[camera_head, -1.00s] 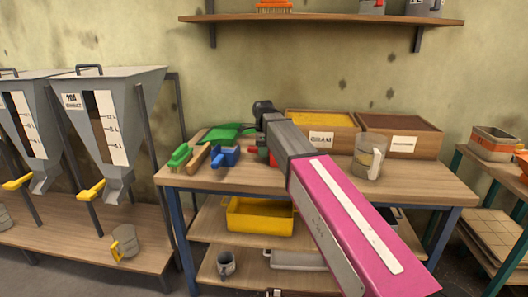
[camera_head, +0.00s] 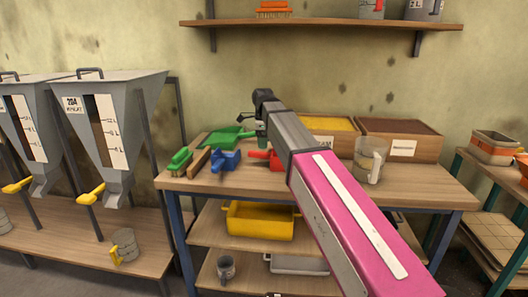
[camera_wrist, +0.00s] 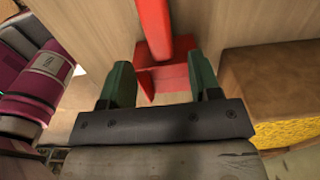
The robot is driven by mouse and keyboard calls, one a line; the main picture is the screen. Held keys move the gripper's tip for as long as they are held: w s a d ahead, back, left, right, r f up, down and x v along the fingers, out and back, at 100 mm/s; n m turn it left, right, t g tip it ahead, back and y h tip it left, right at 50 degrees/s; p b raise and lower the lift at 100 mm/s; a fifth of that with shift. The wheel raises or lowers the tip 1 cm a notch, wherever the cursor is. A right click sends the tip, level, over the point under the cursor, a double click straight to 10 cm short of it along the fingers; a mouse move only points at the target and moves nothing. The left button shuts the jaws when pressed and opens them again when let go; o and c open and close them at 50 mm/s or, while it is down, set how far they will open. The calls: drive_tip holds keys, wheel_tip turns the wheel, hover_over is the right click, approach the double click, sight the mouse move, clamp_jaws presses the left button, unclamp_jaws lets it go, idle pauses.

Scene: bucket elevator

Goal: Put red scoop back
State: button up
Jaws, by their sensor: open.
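The red scoop (camera_head: 264,155) lies on the wooden table, partly hidden behind my arm in the head view. In the wrist view the red scoop (camera_wrist: 165,75) sits just beyond and between the green fingertips of my gripper (camera_wrist: 160,88), its handle running up and away. My gripper (camera_head: 261,138) is open, above the scoop's near part. The fingers stand apart from each other, and I cannot tell whether either touches the scoop.
A green brush (camera_head: 180,159) lies at the table's left end. Wooden boxes with yellow (camera_head: 322,124) and brown (camera_head: 400,125) contents stand at the back. A clear jug (camera_head: 370,160) stands right of my arm. The front of the table is clear.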

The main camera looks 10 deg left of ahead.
wheel_tip(320, 180, up, 6)
drive_tip(key=shift+f, duration=0.1)
